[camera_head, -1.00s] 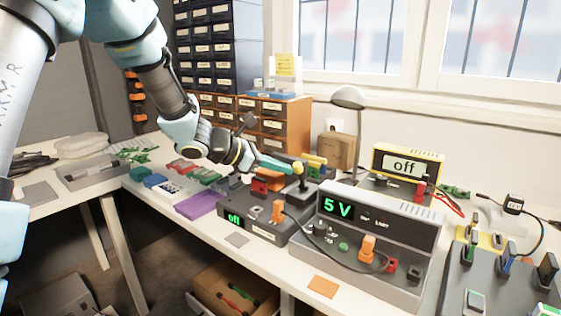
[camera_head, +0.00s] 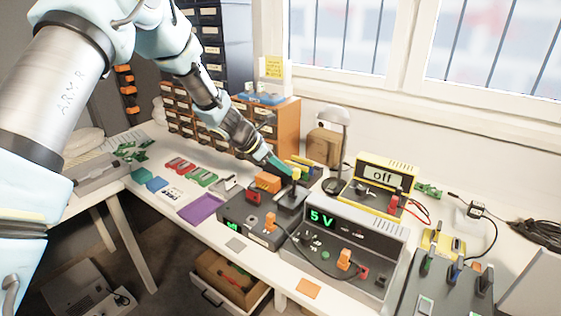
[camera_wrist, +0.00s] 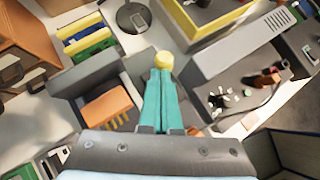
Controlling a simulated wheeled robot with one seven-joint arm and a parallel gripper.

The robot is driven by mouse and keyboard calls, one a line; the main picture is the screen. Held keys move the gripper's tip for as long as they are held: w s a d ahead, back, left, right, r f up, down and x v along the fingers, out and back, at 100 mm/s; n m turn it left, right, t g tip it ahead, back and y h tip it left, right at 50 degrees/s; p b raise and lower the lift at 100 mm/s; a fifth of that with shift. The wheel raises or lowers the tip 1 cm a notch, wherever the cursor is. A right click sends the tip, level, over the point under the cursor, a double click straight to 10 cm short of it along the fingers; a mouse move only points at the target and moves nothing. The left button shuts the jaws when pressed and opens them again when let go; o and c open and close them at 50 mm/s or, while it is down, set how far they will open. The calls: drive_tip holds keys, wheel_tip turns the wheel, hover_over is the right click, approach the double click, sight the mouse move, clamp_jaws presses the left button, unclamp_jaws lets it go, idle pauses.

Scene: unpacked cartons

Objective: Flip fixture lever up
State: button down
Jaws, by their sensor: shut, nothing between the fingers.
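The fixture (camera_head: 245,220) is a dark grey box on the bench, with an orange block (camera_head: 268,182) at its back and a small green display low on its front. A short lever with a yellow knob (camera_head: 296,173) stands at its right end. My gripper (camera_head: 286,170) reaches down from the upper left, its teal fingers close beside the knob. In the wrist view the fingers (camera_wrist: 163,75) are shut and empty, with the yellow knob (camera_wrist: 164,61) right at their tips. I cannot tell whether they touch. The fingers hide much of the lever's shaft.
A grey power supply (camera_head: 350,245) reading 5 V stands close right of the fixture. A yellow meter (camera_head: 382,180) reading off is behind it. An open drawer (camera_head: 235,285) sits below the bench edge. Drawer cabinets (camera_head: 275,125) stand behind.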

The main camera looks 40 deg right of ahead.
drive_tip(key=shift+w+d, duration=0.1)
drive_tip(key=shift+d, duration=0.4)
drive_tip(key=shift+r, duration=0.1)
drive_tip(key=shift+r+p, duration=0.65)
drive_tip(key=shift+r, duration=0.1)
drive_tip(key=w+a+r+b, duration=0.1)
drive_tip(key=w+a+r, duration=0.4)
drive_tip(key=r, duration=0.5)
drive_tip(key=shift+w+a+r, duration=0.15)
drive_tip(key=shift+a+r, duration=0.15)
drive_tip(key=shift+a, duration=0.1)
